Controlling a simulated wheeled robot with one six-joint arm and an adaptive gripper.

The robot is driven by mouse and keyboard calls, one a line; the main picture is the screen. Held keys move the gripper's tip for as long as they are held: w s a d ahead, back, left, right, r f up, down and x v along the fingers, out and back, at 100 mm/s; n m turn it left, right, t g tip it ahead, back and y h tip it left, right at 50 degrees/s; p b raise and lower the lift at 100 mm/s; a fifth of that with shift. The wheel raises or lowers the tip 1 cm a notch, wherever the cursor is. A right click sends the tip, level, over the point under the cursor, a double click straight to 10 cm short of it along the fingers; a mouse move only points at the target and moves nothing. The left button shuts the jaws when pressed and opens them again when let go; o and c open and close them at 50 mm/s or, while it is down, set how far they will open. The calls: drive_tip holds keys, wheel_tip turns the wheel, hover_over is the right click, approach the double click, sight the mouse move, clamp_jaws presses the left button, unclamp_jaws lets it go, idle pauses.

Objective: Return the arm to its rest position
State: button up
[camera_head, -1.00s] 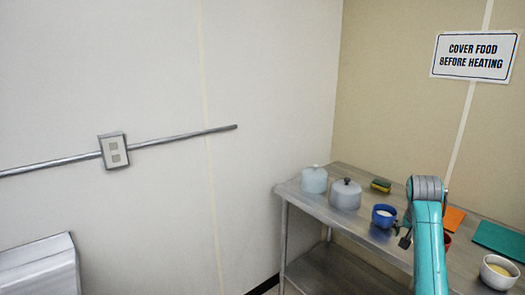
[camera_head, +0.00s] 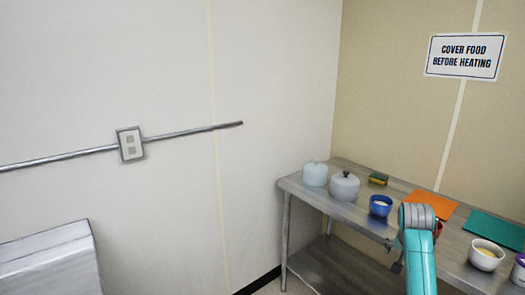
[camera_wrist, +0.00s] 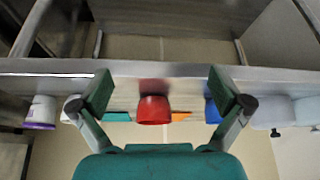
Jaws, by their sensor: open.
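My arm, a teal link with a grey joint, reaches up from the bottom right of the head view in front of the steel table (camera_head: 330,205). My gripper (camera_wrist: 166,95) shows in the wrist view with its two fingers spread wide and nothing held. A red cup (camera_wrist: 153,110) appears in the gap between the fingers in that picture, beyond them and not gripped. In the head view the red cup (camera_head: 438,230) is mostly hidden behind my arm. Most of the gripper is also hidden there.
On the table stand a pale lidded pot (camera_head: 315,174), a grey lidded pot (camera_head: 344,187), a blue cup (camera_head: 381,206), a sponge (camera_head: 378,179), orange (camera_head: 431,204) and green (camera_head: 495,229) mats, a bowl (camera_head: 486,256) and a purple-banded white cup (camera_head: 519,272).

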drive_tip(key=s+a+f+n+t, duration=0.1)
drive_tip(key=s+a+f, duration=0.2)
drive_tip(key=f, duration=0.4)
drive_tip(key=s+a+f+n+t, duration=0.1)
drive_tip(key=s+a+f, duration=0.2)
drive_tip(key=f, duration=0.3)
drive_tip(key=s+a+f+n+t, duration=0.1)
drive_tip(key=s+a+f, duration=0.25)
drive_tip(key=f, duration=0.35)
drive_tip(key=s+a+f+n+t, duration=0.1)
drive_tip(key=s+a+f, duration=0.15)
drive_tip(key=s, duration=0.35)
drive_tip(key=s+a+f+t+y, duration=0.1)
drive_tip(key=s+a+f, duration=0.15)
drive_tip(key=s, duration=0.35)
drive_tip(key=s+a+f+n+t, duration=0.1)
drive_tip(key=s+a+f, duration=0.15)
drive_tip(key=s, duration=0.25)
drive_tip(key=s+a+r+n+t, duration=0.15)
drive_tip(key=s+a, duration=0.25)
drive_tip(key=s, duration=0.7)
drive_tip(key=s+a+r+n+t+y, duration=0.1)
drive_tip(key=s+a+r, duration=0.1)
drive_tip(key=s+r, duration=0.8)
drive_tip(key=s+a+r+n+t+y, duration=0.1)
drive_tip(key=s+a+r+t, duration=0.1)
drive_tip(key=s+r, duration=0.7)
drive_tip(key=v, duration=0.3)
drive_tip(key=shift+a, duration=0.15)
